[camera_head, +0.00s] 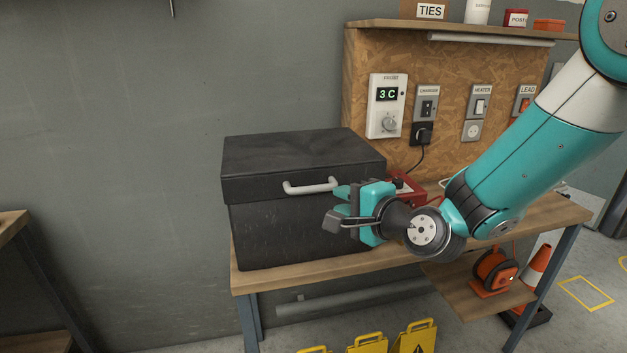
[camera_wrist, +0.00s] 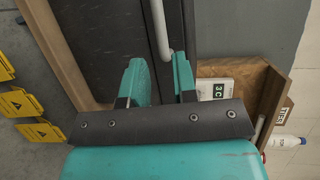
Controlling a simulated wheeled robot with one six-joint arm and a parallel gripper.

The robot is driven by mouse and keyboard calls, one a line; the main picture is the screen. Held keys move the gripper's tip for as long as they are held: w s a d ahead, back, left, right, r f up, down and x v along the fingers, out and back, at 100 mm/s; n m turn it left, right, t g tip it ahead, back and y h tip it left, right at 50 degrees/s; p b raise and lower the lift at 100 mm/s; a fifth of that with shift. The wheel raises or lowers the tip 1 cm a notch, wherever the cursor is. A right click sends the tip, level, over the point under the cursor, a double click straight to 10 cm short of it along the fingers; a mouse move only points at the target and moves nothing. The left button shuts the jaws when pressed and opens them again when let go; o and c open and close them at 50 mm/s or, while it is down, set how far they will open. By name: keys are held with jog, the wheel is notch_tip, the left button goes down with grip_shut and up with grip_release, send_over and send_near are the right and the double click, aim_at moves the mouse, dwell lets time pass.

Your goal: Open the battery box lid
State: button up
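The black battery box (camera_head: 290,230) stands on a wooden bench, its lid (camera_head: 290,158) shut. A light grey bar handle (camera_head: 308,187) is fixed to the front of the lid. My gripper (camera_head: 335,207) is just in front of the box, near the right end of the handle. In the wrist view my gripper (camera_wrist: 158,75) has its two teal fingers apart, with a gap between them. The handle (camera_wrist: 158,30) shows in that view beyond the fingertips, roughly in line with the gap. I cannot tell whether a finger touches it.
A board (camera_head: 450,75) behind the bench (camera_head: 350,265) carries a frost thermostat (camera_head: 388,106) reading 3 C, switches and a plugged-in cable. A shelf (camera_head: 460,27) overhangs it. Yellow signs (camera_head: 413,338) stand on the floor in front. A red object (camera_head: 409,188) lies right of the box.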

aim_at(316, 190)
jog(key=p+x, duration=0.2)
jog(key=x, duration=0.8)
jog(key=shift+p, duration=0.4)
jog(key=shift+c, duration=0.3)
grip_shut()
